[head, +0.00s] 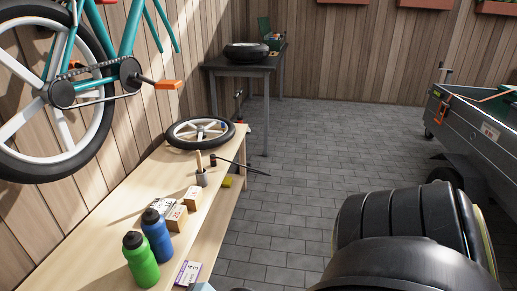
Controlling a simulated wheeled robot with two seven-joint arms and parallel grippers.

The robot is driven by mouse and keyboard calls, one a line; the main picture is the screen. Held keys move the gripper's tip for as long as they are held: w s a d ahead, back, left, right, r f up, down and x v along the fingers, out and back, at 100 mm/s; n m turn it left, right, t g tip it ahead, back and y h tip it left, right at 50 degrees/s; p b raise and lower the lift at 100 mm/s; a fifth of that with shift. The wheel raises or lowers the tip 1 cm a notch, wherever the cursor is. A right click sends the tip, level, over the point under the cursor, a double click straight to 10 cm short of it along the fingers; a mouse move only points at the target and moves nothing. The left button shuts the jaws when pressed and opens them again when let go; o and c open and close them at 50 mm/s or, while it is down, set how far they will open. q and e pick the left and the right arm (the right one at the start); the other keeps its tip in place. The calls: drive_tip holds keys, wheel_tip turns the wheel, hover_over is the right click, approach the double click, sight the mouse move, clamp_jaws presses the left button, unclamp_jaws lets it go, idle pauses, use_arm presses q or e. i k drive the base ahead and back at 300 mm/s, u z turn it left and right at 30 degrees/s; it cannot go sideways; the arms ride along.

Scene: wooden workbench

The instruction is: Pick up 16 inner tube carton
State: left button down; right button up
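Small tan cartons stand on the wooden workbench (110,222), behind two bottles. One carton (176,218) is in front, another carton (192,198) is just behind it to the right, and a paler box (163,205) is beside them on the left. Their labels are too small to read, so I cannot tell which one is the 16 inner tube carton. A white and purple box (187,273) with printed marks sits at the bench's near right edge. Neither of my grippers can be made out in the head view.
A green bottle (140,262) and a blue bottle (156,236) stand in front of the cartons. A cup (202,178) with a wooden-handled tool and a wheel (200,132) are behind. Paved floor (300,160) is open between.

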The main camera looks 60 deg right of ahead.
sight(193, 198)
drive_tip(key=z, duration=0.8)
drive_tip(key=k, duration=0.4)
drive_tip(key=z, duration=0.5)
drive_tip(key=i, duration=0.55)
drive_tip(key=z, duration=1.7)
drive_tip(key=i, duration=1.4)
drive_tip(key=u, duration=3.45)
drive_tip(key=i, duration=0.5)
drive_tip(key=u, duration=0.05)
